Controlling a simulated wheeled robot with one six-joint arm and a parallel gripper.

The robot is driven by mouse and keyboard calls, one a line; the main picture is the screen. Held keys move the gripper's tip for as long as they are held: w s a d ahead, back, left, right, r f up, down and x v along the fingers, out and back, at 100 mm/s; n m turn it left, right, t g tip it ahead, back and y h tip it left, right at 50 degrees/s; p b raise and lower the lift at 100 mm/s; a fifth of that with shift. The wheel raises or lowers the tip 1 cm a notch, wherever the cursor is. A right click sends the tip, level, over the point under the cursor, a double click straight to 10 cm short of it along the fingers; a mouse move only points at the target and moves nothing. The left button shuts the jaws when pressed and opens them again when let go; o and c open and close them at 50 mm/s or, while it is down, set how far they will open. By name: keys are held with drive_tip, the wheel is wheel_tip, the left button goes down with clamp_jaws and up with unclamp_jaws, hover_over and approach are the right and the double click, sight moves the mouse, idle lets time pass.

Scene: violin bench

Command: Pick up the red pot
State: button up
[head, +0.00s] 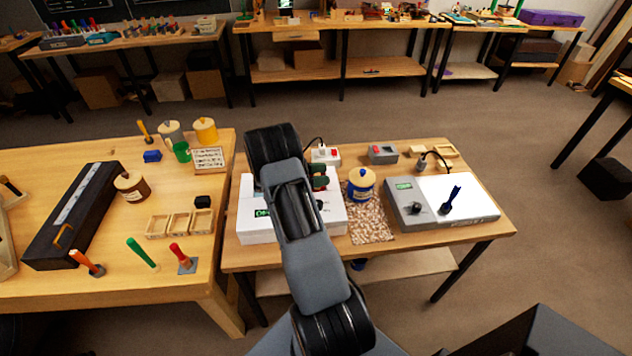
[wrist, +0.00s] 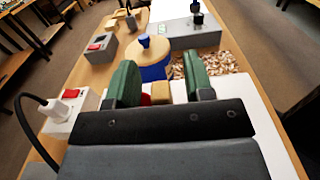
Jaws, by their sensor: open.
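My gripper (head: 319,182) is over the white box on the right bench, with its green fingers apart; they also show in the wrist view (wrist: 156,88). A small red patch (wrist: 145,99) and a tan-yellow block-like piece (wrist: 161,93) show low between the fingers in the wrist view. They may belong to the red pot, but the gripper body hides most of them. In the head view a bit of red (head: 324,182) shows at the fingers, and my arm covers the rest. I cannot tell whether the fingers touch it.
A blue pot with a yellow lid (head: 361,188) stands just right of my gripper, by a speckled mat (head: 371,229). A grey device (head: 405,202) is farther right. A white switch box (head: 326,155) with a cable is behind. A brown pot (head: 132,187) stands on the left bench.

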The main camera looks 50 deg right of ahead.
drive_tip(key=shift+s+d, duration=0.2)
drive_tip(key=shift+d, duration=0.05)
clamp_jaws()
idle(0.3)
